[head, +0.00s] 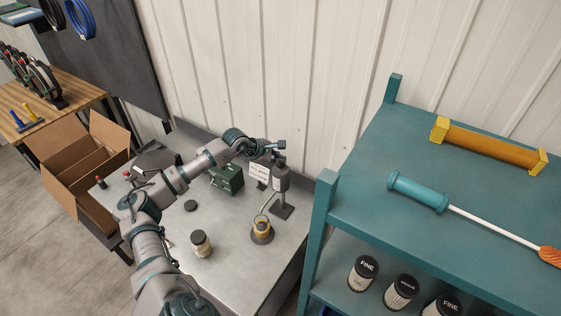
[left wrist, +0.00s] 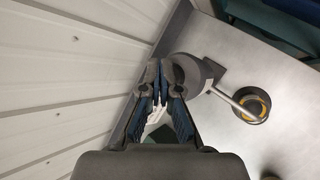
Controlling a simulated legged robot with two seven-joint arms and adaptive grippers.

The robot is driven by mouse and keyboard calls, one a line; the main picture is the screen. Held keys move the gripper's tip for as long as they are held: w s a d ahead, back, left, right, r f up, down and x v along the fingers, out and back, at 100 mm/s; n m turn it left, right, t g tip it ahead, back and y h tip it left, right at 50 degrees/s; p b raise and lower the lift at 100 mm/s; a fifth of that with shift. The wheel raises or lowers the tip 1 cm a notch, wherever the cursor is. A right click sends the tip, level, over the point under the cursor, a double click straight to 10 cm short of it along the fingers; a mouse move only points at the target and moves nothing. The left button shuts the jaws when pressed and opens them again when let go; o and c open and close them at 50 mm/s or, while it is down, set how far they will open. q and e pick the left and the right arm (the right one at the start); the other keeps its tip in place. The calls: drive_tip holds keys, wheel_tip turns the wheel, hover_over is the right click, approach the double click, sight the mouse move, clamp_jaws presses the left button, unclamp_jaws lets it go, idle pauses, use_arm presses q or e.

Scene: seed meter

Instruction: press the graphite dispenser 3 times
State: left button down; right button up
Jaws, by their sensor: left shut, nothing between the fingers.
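The graphite dispenser (head: 280,181) is a dark grey bottle on a stand near the back right of the metal table. A thin pale spout slopes from it toward a small yellow-rimmed cup (head: 262,232). In the left wrist view the dispenser (left wrist: 213,72) shows from above, partly covered by the fingers, with the spout running right to the cup (left wrist: 252,105). My left gripper (head: 277,146) is shut and empty, over or close beside the dispenser's top; it also shows in the left wrist view (left wrist: 160,72). Whether it touches the top cannot be told. My right gripper is not in view.
A dark green box (head: 227,180) and a small white sign (head: 259,173) stand left of the dispenser. A labelled jar (head: 201,244) and a black lid (head: 190,206) are nearer the front. A teal shelf (head: 330,215) rises close on the right; a corrugated wall (head: 270,70) stands behind.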

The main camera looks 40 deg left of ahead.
sight(279, 164)
use_arm(q)
drive_tip(key=shift+a+r+p, duration=0.1)
drive_tip(key=shift+r+p, duration=0.4)
drive_tip(key=shift+r, duration=0.5)
drive_tip(key=shift+r+p, duration=1.6)
drive_tip(key=shift+r, duration=0.9)
